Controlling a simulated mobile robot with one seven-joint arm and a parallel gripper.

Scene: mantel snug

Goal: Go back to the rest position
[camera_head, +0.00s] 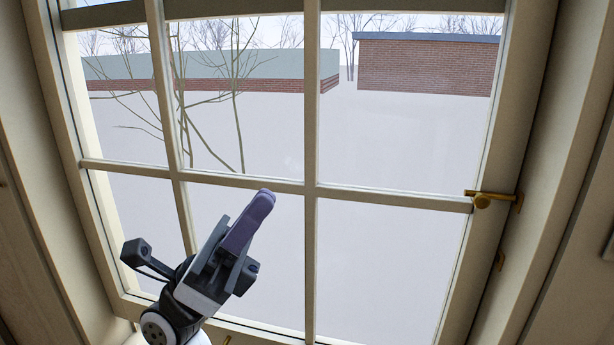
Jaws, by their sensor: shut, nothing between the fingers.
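My gripper (262,200) rises from the bottom of the head view, left of centre. Its purple fingers are together with nothing between them, and they tilt up and to the right. I cannot tell how far the tips are from the frame or the glass. A small block on a bracket sticks out to the left of my wrist.
A brass window handle (492,197) sits on the right side of the frame. Pale wall panels (566,130) stand on both sides. Outside are snow, bare branches and a brick building (425,68). A small brass piece shows at the bottom, beside my arm.

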